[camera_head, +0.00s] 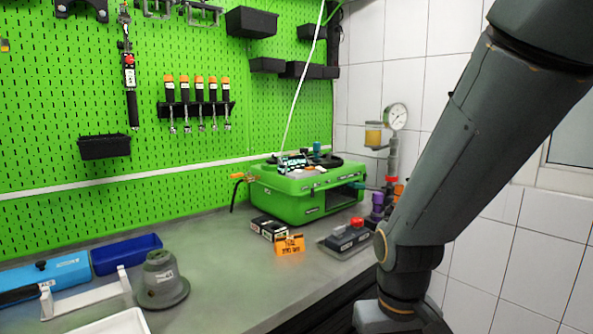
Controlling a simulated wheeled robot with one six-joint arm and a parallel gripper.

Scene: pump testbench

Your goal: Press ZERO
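A green case-like device (308,193) stands on the bench against the pegboard, with a small lit display (292,164) on its top. A dark grey control box (349,236) with a red button (357,223) sits to the right on the bench. No label reading ZERO can be made out on either, so I cannot tell where that button is. My arm crosses the right side of the picture, in front of the bench's right end. My gripper is outside the picture.
An orange card (289,245) and small dark boxes (268,227) stand before the green device. A pressure gauge (396,116) rises on a pipe behind. A grey conical part (161,281), a blue tray (126,254) and a blue tool (50,277) lie left. The middle front bench is clear.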

